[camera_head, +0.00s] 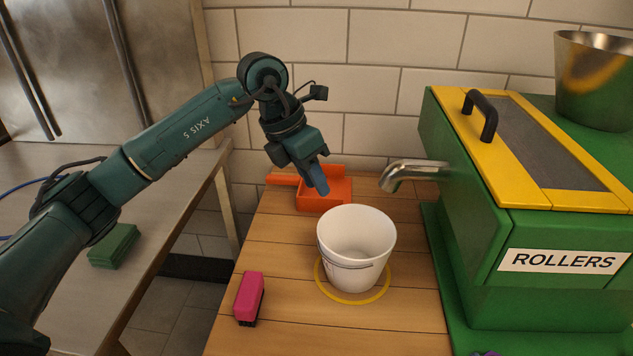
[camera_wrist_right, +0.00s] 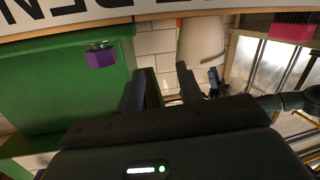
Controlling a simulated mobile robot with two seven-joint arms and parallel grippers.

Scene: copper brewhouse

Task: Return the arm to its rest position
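My left arm comes in from the left in the head view. Its gripper (camera_head: 318,180) hangs in the air with its fingers pointing down, above and behind the rim of a white bucket (camera_head: 352,270). It appears apart from the bucket. One blue finger shows clearly, so I cannot tell whether it is open. My right gripper (camera_wrist_right: 162,85) shows only in the right wrist view, with its two dark fingers apart and nothing seen between them. The white bucket also shows beyond those fingers (camera_wrist_right: 201,42).
The bucket stands at a yellow ring (camera_head: 352,299) on the wooden table. A pink brush (camera_head: 249,296) lies in front and an orange scoop (camera_head: 322,195) behind. A green mill (camera_head: 540,280) with a spout (camera_head: 410,173) stands right. A green pad (camera_head: 114,246) lies on the steel table.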

